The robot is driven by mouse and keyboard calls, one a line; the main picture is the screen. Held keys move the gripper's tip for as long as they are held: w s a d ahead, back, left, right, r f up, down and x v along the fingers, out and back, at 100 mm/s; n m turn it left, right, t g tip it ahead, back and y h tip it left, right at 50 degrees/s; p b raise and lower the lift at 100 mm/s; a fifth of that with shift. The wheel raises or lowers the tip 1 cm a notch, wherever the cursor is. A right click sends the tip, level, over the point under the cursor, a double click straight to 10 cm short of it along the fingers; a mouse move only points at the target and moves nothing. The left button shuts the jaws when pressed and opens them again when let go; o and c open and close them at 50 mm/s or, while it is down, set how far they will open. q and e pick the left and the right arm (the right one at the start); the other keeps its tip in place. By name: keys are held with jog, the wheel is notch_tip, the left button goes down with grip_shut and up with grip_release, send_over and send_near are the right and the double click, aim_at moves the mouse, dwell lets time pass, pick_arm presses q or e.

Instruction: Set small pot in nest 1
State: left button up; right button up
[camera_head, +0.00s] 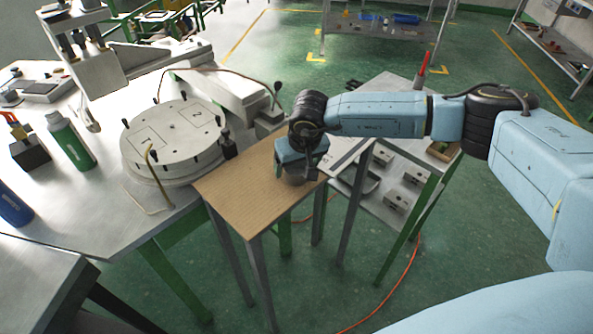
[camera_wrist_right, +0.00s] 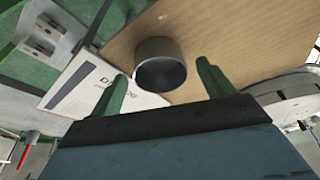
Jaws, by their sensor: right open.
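The small pot (camera_wrist_right: 160,66), a dark grey metal cup, stands on the wooden table top near a white document. My right gripper (camera_wrist_right: 161,78) is open, with one green finger on each side of the pot; I cannot tell whether they touch it. In the head view the pot (camera_head: 296,179) shows partly beneath my right gripper (camera_head: 300,168). The round turntable (camera_head: 172,137) stands to the left on the grey bench, with squares marked 1 and 2 on top. Nest 1 (camera_head: 149,138) is the nearer left square and looks empty. My left gripper is out of view.
The wooden table (camera_head: 240,188) has clear room left of the pot. Small dark clamps and a hose surround the turntable. A green bottle (camera_head: 70,141) stands left of it. A grey side table (camera_head: 378,205) with metal blocks lies to the right.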

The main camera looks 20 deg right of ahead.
jog(key=shift+x, duration=0.95)
jog(key=shift+c, duration=0.2)
jog(key=shift+r, duration=0.1)
jog(key=c, duration=1.1)
